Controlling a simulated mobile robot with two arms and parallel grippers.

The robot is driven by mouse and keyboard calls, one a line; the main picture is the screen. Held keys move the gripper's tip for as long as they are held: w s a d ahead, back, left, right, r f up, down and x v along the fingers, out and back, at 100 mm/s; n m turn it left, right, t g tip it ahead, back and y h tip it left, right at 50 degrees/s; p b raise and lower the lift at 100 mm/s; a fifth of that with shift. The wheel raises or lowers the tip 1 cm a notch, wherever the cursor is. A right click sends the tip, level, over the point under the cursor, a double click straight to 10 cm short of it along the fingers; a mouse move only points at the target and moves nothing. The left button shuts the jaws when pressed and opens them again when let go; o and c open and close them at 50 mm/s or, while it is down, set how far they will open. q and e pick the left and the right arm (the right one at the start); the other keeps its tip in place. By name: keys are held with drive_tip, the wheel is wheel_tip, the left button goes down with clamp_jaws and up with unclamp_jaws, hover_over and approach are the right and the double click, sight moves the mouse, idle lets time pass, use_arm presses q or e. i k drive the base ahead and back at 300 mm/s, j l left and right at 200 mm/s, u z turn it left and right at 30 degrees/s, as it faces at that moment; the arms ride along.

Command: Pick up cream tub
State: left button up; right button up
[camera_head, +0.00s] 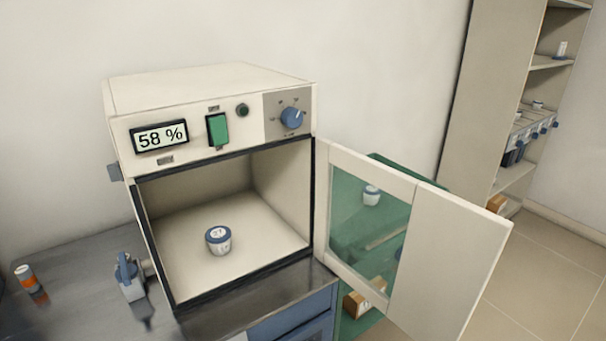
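A small white cream tub (218,247) with a blue-rimmed lid stands upright on the floor of the open furnace chamber, near the middle. The furnace (209,90) is a cream box with a display reading 58 %, a green switch and a blue knob. Its door (450,260), with a green-tinted window, hangs open to the right. Another small white tub (371,195) shows through the door window. Neither of my grippers is in view.
The furnace stands on a dark metal counter (75,275). A blue-grey device (129,277) and an orange-and-white bottle (26,277) stand left of it. Behind the door is a green cart or shelf (362,322) with a cardboard box (358,304). A tall shelf unit (487,90) stands at right.

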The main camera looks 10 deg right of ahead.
sight(218, 237)
drive_tip(key=l+u, duration=0.15)
drive_tip(key=u, duration=0.15)
drive_tip(key=l+u, duration=0.15)
drive_tip(key=u, duration=0.15)
drive_tip(key=l+u, duration=0.1)
drive_tip(key=l, duration=0.3)
drive_tip(key=k+l+u, duration=0.15)
drive_tip(key=l, duration=0.25)
drive_tip(key=l+u, duration=0.1)
drive_tip(key=l, duration=0.35)
drive_tip(key=k+l+u, duration=0.1)
drive_tip(key=l, duration=0.25)
drive_tip(key=k+l+u, duration=0.1)
drive_tip(key=l, duration=0.3)
drive_tip(key=k+l, duration=0.6)
